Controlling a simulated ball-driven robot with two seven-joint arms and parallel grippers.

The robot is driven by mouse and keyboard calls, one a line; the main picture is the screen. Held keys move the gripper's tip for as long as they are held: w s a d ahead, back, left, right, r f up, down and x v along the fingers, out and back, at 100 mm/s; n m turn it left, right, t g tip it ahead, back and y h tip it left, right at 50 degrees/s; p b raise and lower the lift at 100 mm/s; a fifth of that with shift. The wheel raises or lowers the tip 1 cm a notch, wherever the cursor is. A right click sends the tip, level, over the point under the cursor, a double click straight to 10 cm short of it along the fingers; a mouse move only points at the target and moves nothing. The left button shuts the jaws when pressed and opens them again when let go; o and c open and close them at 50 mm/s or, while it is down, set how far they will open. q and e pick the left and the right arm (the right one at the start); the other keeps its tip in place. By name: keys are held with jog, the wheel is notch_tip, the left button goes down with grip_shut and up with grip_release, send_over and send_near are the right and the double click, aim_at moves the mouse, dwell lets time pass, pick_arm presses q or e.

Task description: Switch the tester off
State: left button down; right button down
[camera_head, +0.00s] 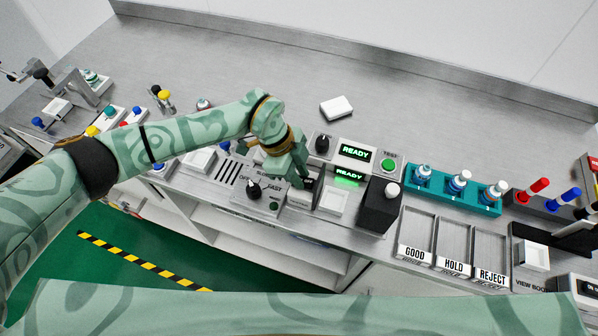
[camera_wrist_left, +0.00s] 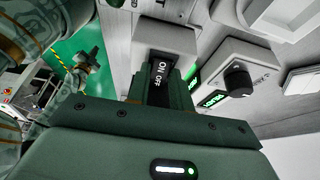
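The tester (camera_head: 330,145) has a lit display (camera_head: 355,152) reading READY in green, a black knob (camera_head: 322,144) and a green TEST button (camera_head: 389,164). My left gripper (camera_head: 298,182) points down at the tester's front left, over a small black switch plate (camera_head: 308,182). In the left wrist view, the black ON/OFF plate (camera_wrist_left: 158,76) shows between the two dark green fingers (camera_wrist_left: 160,90), which stand apart. Whether they touch the switch cannot be told. The switch lever itself is hidden.
A panel with a black dial (camera_head: 254,189) lies left of the gripper. A black box with a white knob (camera_head: 380,205) stands to the right. A teal rack (camera_head: 440,190) and trays marked GOOD, HOLD and REJECT (camera_head: 452,248) are further right. The back of the bench is mostly clear.

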aim_at(307, 181)
pick_arm(q)
jog(key=y+p, duration=0.1)
jog(key=p, duration=0.2)
jog(key=d+r+t+y+p, duration=0.1)
jog(key=y+p, duration=0.1)
jog(key=p, duration=0.1)
jog(key=shift+s+r, duration=0.15)
jog(key=shift+d+f+y+p, duration=0.2)
jog(key=shift+y+p, duration=0.15)
jog(key=shift+y, duration=0.15)
jog(key=shift+f+t+y, duration=0.2)
jog(key=shift+t+y, duration=0.1)
jog(key=shift+y, duration=0.1)
jog(key=shift+a, duration=0.1)
jog(key=c, duration=1.2)
grip_release()
jog(key=shift+c, duration=0.2)
notch_tip(307, 181, up, 16)
jog(key=shift+s+d, duration=0.15)
jog(key=shift+d, duration=0.2)
